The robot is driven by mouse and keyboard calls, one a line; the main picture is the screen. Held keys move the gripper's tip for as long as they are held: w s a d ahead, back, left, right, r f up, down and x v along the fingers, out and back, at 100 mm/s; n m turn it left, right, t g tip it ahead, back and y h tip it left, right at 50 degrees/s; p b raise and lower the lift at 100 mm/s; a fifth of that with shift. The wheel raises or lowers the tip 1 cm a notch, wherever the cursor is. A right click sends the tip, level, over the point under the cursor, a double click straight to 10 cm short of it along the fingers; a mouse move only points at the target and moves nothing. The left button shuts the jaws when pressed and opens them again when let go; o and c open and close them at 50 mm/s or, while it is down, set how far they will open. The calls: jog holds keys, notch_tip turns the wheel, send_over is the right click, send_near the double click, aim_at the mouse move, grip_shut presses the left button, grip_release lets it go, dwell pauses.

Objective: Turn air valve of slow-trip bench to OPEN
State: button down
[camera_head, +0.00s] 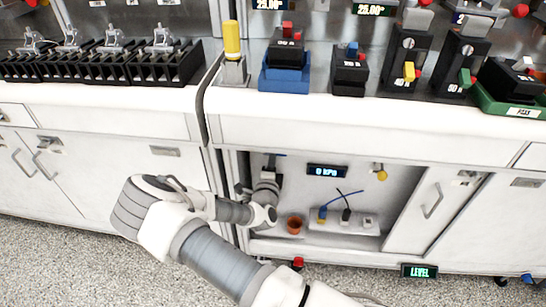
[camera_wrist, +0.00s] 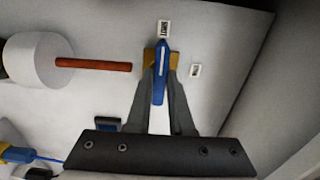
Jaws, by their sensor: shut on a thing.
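The air valve's blue handle (camera_wrist: 160,72), with a white stripe, lies between the fingers of my gripper (camera_wrist: 161,80) in the wrist view. My gripper is shut on it. A brass-coloured part (camera_wrist: 149,60) shows behind the handle. The handle points up in that view, toward a small label (camera_wrist: 163,29); a second label (camera_wrist: 195,70) is to the right. Their words are too small to read surely. In the head view my gripper (camera_head: 271,168) is inside the open cabinet bay at upper left, hiding most of the valve. A display (camera_head: 327,171) there reads 0 kPa.
A yellow knob (camera_head: 380,171) hangs at upper right. In the wrist view a red-brown rod (camera_wrist: 93,65) extends from a pale cylinder (camera_wrist: 38,60), left of my fingers.

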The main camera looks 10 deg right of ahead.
jog(key=shift+r+m+p, duration=0.15)
jog(key=shift+m+p, duration=0.25)
jog(key=shift+p, duration=0.3)
jog(key=m+p, duration=1.2)
jog(key=m, duration=0.4)
jog(key=shift+m, duration=0.7)
jog(key=c, duration=0.8)
grip_release()
